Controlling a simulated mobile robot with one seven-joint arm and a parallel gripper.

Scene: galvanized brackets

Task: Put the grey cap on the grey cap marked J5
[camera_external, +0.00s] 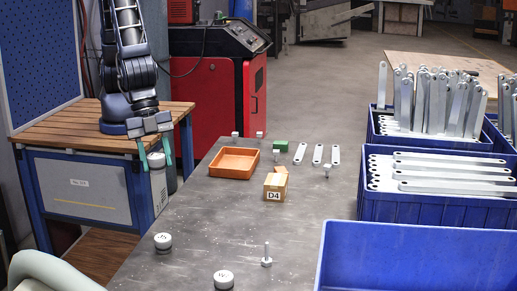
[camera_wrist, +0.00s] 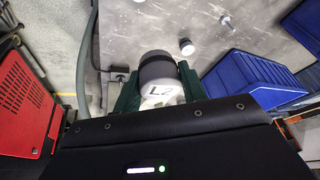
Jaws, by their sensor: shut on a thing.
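My gripper (camera_external: 155,153) has its green fingers closed on a pale grey cap (camera_wrist: 158,92) marked L2, with a dark band around its side. My gripper holds the cap near the table's left edge, and its underside is hidden. Two similar pale round caps stand apart at the front of the table, a left one (camera_external: 163,241) and a right one (camera_external: 223,279). Their tops carry small dark marks that are too small to read surely.
An orange tray (camera_external: 233,164), a cardboard box marked D4 (camera_external: 274,188), a green block (camera_external: 281,145) and an upright bolt (camera_external: 267,254) stand on the grey table (camera_external: 200,220). Blue crates (camera_external: 420,212) with metal brackets line the right.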

